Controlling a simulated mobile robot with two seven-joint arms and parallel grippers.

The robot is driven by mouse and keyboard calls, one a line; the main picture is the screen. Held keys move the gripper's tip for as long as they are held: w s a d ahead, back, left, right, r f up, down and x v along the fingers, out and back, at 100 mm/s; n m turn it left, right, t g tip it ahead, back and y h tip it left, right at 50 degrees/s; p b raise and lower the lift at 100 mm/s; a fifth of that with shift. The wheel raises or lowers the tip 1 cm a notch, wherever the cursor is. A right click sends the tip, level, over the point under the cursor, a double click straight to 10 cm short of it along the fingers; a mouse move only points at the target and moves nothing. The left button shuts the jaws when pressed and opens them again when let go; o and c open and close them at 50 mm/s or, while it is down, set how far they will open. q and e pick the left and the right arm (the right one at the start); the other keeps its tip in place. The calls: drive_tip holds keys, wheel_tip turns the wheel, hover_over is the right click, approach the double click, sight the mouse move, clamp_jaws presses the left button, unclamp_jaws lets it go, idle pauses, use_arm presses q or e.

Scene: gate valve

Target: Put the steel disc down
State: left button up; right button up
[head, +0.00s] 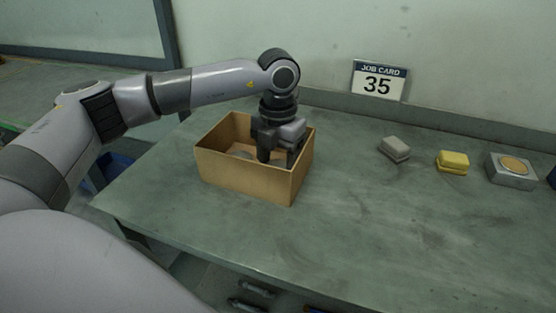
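My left gripper (278,155) points down into an open cardboard box (243,180) on the green workbench. Its fingers are inside the box near the right side, and their tips are partly hidden by the box walls. I cannot tell whether they are open or shut. A small grey rounded shape (244,155) shows inside the box, left of the gripper. It may be the steel disc, but too little of it shows to be sure. My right gripper is not in view.
A grey block (395,148), a yellow block (453,161) and a grey block with a round tan top (512,170) stand to the right. The bench's (370,230) front middle is clear.

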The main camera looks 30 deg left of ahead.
use_arm(q)
drive_tip(key=o, duration=1.1)
drive_tip(key=shift+f, duration=0.1)
drive_tip(key=shift+c, duration=0.2)
drive_tip(key=shift+r, duration=0.3)
wheel_tip(320, 180, up, 12)
drive_tip(key=shift+f, duration=0.1)
